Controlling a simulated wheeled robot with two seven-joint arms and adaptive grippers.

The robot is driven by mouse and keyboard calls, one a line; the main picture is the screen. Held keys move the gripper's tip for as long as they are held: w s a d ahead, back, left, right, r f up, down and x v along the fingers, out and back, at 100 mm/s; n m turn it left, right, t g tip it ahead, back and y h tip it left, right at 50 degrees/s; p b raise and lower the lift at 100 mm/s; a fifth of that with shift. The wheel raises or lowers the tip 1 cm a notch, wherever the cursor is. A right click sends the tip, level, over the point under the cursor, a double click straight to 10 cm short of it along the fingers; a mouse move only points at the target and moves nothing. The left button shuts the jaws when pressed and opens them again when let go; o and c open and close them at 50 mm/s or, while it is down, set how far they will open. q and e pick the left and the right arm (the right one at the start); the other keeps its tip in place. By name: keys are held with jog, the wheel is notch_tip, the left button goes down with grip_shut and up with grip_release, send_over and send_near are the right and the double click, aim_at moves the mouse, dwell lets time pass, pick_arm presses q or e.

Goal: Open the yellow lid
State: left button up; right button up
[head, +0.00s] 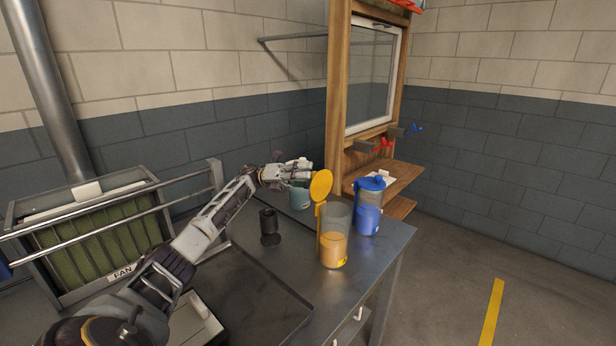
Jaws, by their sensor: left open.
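The yellow lid (321,185) stands raised and tilted up at the upper left of a clear canister with yellow-orange contents (334,246). The canister stands upright near the front right of the metal table. My left gripper (300,168) is open, just left of and above the yellow lid, and looks empty. I cannot tell whether it touches the lid. A teal canister (299,197) stands behind and below my left gripper, its top partly hidden by it. My right gripper is not in view.
A blue canister with a blue lid (369,205) stands right of the yellow one. A small black cup (268,221) stands to the left. A wooden frame with shelves (390,180) rises behind the metal table (375,262). A fan unit (95,245) is at left.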

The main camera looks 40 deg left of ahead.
pick_arm(q)
notch_tip(320, 180, up, 10)
dwell(0.6)
jog(key=shift+f, duration=0.1)
dwell(0.6)
